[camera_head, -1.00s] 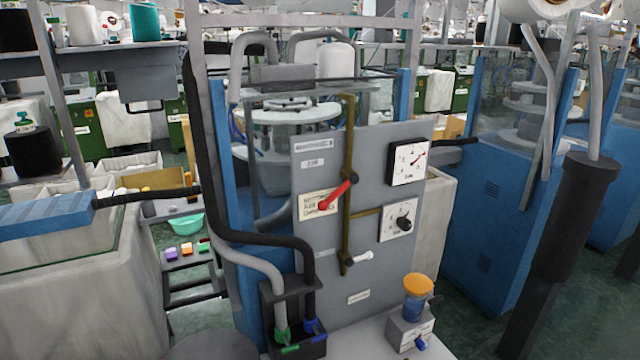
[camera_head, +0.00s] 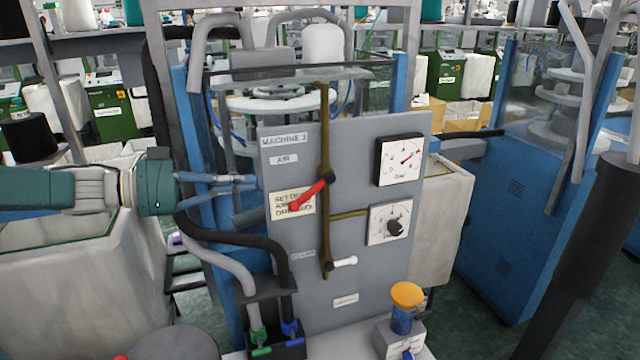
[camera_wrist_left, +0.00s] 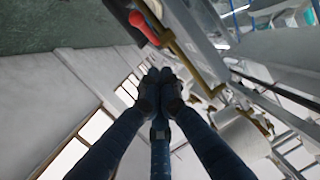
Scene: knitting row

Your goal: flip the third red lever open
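The red lever (camera_head: 308,195) is on the grey panel (camera_head: 350,300) labelled "MACHINE 3". It slants down and left from its dark pivot on a vertical brass pipe (camera_head: 324,125), its tip over a cream label (camera_head: 280,207). My left gripper (camera_head: 256,183) is left of the lever, pointing right, apart from it in the picture; the depth gap is hard to judge. In the left wrist view, its fingers (camera_wrist_left: 160,76) come together at the tips with nothing seen between them. The red lever shows above them there (camera_wrist_left: 144,27). My right gripper is not in view.
Two gauges (camera_head: 399,160) (camera_head: 390,223) are right of the pipe. A small white lever (camera_head: 343,262) is below. Thick black and grey hoses (camera_head: 240,240) run beneath my left gripper to a dark box (camera_head: 270,315).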

